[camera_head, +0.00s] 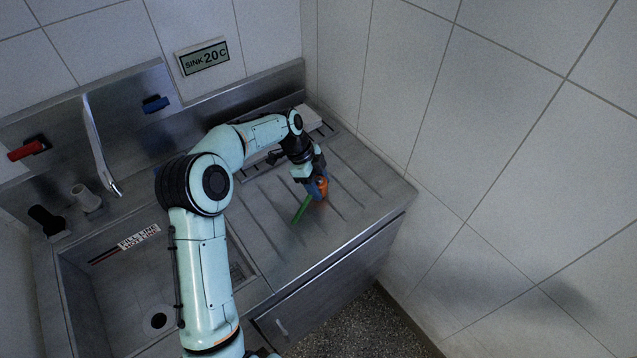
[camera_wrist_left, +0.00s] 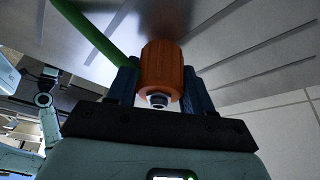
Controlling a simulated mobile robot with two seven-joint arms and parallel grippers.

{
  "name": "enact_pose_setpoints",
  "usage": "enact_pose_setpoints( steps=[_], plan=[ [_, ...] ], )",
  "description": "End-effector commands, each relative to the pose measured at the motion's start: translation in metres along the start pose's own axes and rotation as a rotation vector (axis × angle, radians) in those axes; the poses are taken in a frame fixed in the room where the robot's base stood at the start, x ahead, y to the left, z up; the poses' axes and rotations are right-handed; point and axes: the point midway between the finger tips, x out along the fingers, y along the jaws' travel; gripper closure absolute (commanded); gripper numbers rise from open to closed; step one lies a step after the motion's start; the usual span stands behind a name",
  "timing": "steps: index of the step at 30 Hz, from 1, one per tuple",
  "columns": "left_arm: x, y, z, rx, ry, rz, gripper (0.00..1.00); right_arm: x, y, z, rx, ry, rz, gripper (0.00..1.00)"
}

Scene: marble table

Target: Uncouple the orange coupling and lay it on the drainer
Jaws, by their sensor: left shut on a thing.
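The orange coupling (camera_head: 323,185) is a short ribbed cylinder held low over the drainer (camera_head: 350,228), the grooved metal surface right of the sink. My left gripper (camera_head: 318,188) is shut on it, with the blue fingers on either side. In the left wrist view the coupling (camera_wrist_left: 161,70) sits between the fingers, with a small metal and dark fitting at its near end. A green hose or rod (camera_head: 301,209) runs beside it, and it also shows in the left wrist view (camera_wrist_left: 92,36). I cannot tell whether it joins the coupling, or whether the coupling touches the drainer.
The sink basin (camera_head: 125,283) with a drain hole lies left of the drainer, under a tall metal spout (camera_head: 97,150). A red handle (camera_head: 27,149) and a blue handle (camera_head: 155,104) stick out behind. A tiled wall closes the right side. The front part of the drainer is clear.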

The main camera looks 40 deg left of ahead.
Motion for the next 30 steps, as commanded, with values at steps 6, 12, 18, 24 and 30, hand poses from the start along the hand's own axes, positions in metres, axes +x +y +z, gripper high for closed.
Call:
enact_pose_setpoints(
  steps=[6,12,18,24,30],
  plan=[
    [0.0049,0.0001,0.0021,0.000,0.000,0.000,0.86,0.0034,0.0017,0.0014,0.001,-0.002,0.001,0.10],
    [0.0085,0.0001,0.0036,0.000,0.000,0.000,0.86,0.0058,0.0029,0.0023,0.001,-0.004,0.001,0.10],
    [0.0106,0.0000,0.0045,0.000,0.000,0.000,0.33,0.0071,0.0035,0.0028,0.002,-0.004,0.002,0.10],
    [0.0105,0.0000,0.0044,0.000,0.000,0.000,0.19,0.0069,0.0034,0.0027,0.002,-0.004,0.001,0.10],
    [0.0069,-0.0003,0.0046,0.000,-0.001,-0.001,0.19,0.0066,0.0033,0.0026,0.002,-0.004,0.002,0.10]
  ],
)
